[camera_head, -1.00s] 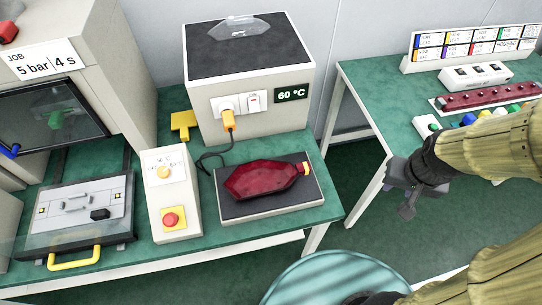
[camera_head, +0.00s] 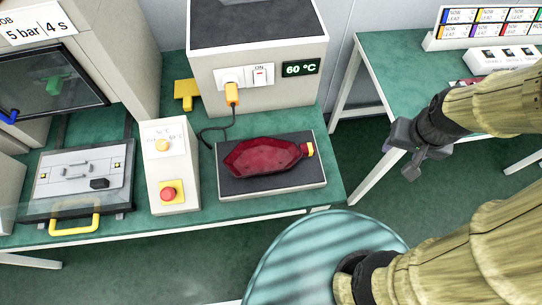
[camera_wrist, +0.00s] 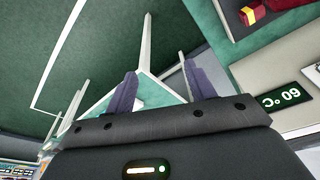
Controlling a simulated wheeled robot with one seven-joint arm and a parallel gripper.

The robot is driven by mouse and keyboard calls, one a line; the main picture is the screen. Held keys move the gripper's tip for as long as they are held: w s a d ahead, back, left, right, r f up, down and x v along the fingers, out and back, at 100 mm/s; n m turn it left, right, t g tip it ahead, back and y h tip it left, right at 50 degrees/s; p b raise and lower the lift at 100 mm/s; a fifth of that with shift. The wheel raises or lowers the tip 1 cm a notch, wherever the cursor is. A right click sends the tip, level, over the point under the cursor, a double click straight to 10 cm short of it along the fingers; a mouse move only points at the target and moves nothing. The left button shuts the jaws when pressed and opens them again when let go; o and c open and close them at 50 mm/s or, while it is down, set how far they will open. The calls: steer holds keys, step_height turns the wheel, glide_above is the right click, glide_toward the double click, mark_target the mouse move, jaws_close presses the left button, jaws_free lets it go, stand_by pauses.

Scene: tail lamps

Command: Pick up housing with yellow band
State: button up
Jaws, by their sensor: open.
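The housing with the yellow band (camera_head: 265,157) is a dark red, elongated faceted shell lying on a dark flat pad (camera_head: 272,187) on the left green bench. Its yellow band (camera_head: 307,149) is at the right end. In the wrist view, part of the red housing and its yellow band (camera_wrist: 248,15) show at the top right corner. My gripper (camera_head: 411,168) is to the right of the housing, over the gap between the benches, apart from it. In the wrist view my gripper's two fingers (camera_wrist: 158,92) are spread with nothing between them.
A heater box with a 60 °C display (camera_head: 255,70) stands behind the pad. A control box with a red button (camera_head: 172,170) stands left of it. A yellow-handled fixture (camera_head: 85,175) is further left. The right bench (camera_head: 385,65) holds labelled bins. A round teal surface (camera_head: 290,260) is in front.

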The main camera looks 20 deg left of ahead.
steer(key=w+a+f+n+g+h, duration=0.1)
steer(key=a+f+n+h, duration=0.15)
steer(key=a+n, duration=0.5)
steer(key=w+a+f+n+g+h, duration=0.1)
steer(key=a+f+n+g, duration=0.1)
steer(key=a+f+n, duration=0.5)
steer(key=s+a+r+n+t+h, duration=0.1)
steer(key=s+a+n+t+h, duration=0.1)
steer(key=a, duration=0.6)
steer(key=s+a+r+n+t+h+p, duration=0.1)
steer(key=s+a+r+n+t+h, duration=0.1)
steer(key=a+n, duration=0.5)
steer(key=shift+s+a+t, duration=0.5)
steer(key=shift+s+t, duration=0.2)
steer(key=shift+s, duration=0.2)
steer(key=shift+w+f, duration=0.1)
steer(key=shift+f, duration=0.05)
steer(key=p, duration=0.3)
glide_toward(307, 148)
steer(key=x, duration=0.6)
steer(key=shift+w+d+f, duration=0.1)
steer(key=shift+d+f, duration=0.05)
steer(key=shift+f, duration=0.05)
